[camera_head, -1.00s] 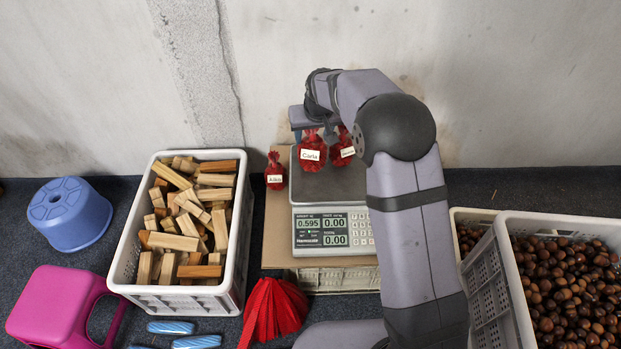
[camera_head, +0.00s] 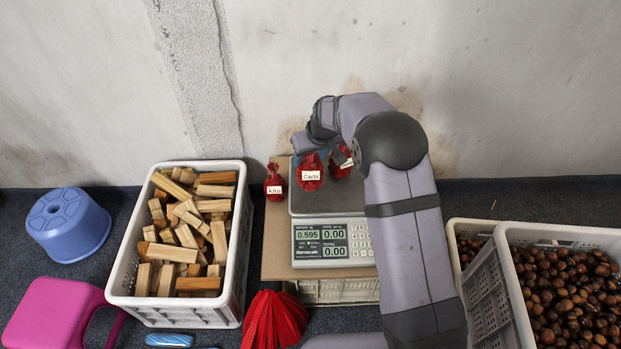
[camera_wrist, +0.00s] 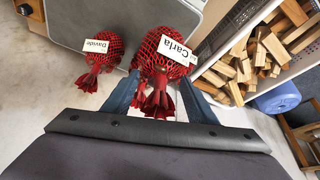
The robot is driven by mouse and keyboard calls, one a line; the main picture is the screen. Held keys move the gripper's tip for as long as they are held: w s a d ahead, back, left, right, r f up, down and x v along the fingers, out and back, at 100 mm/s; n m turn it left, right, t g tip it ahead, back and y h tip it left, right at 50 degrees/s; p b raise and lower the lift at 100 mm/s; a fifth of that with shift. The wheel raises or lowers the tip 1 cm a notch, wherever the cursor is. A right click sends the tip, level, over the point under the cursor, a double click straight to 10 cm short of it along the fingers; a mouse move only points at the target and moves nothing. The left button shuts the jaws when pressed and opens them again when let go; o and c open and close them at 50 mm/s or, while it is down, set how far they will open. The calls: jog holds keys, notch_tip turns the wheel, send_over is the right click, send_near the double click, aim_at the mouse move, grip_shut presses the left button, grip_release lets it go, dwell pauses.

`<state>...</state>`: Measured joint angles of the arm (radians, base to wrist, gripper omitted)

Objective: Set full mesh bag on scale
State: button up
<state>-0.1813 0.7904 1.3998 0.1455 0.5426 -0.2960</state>
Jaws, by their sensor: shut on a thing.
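A full red mesh bag labelled "Carla" (camera_head: 311,164) is at the back left of the scale's grey pan (camera_head: 325,201). My gripper (camera_wrist: 160,95) is shut on this bag's gathered neck in the wrist view. Whether the bag touches the pan cannot be told. A second red bag labelled "Davide" (camera_wrist: 96,55) stands beside it, and it also shows in the head view (camera_head: 340,169), partly behind my arm. The scale's display (camera_head: 333,241) reads 0.595 and 0.00.
A red bag labelled "Aiko" (camera_head: 274,176) stands on the cardboard (camera_head: 274,240) left of the scale. A crate of wooden blocks (camera_head: 232,310) stands further left, a crate of chestnuts (camera_head: 560,232) at right. Red empty nets (camera_head: 274,322) lie in front.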

aim_at(311, 170)
jog(key=shift+w+f+b, duration=0.1)
jog(key=shift+f+b, duration=0.3)
jog(key=shift+f, duration=2.9)
jog(key=o, duration=1.8)
jog(key=shift+f, duration=0.1)
jog(key=shift+s+r, duration=0.25)
jog(key=shift+r, duration=0.4)
jog(key=p+v, duration=0.1)
jog(key=v, duration=1)
jog(key=shift+p, duration=0.3)
jog(key=shift+s, duration=0.15)
